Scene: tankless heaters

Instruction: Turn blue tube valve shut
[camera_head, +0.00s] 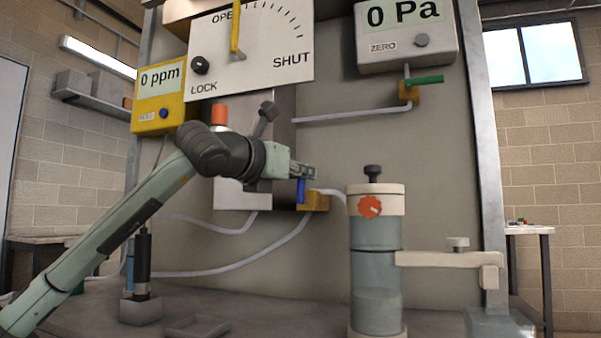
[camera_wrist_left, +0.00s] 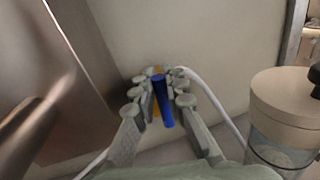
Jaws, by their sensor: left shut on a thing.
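The blue valve handle (camera_head: 301,190) sits on a brass-coloured valve body (camera_head: 316,201) low on the panel, where a pale tube joins it. The handle points up and down in the head view. My left gripper (camera_head: 304,174) reaches in from the left and is at the handle. In the left wrist view the blue handle (camera_wrist_left: 163,102) stands between the two fingers of my left gripper (camera_wrist_left: 160,98), which are closed on it. Part of the valve body is hidden behind the handle and fingers. My right gripper is not in view.
A green-handled valve (camera_head: 426,79) sits upper right under a 0 Pa gauge (camera_head: 408,38). A dial board (camera_head: 255,48) with a yellow pointer hangs above my arm. A clear cylinder (camera_head: 376,265) with a pale cap stands right of the blue valve. A yellow 0 ppm meter (camera_head: 160,98) is at left.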

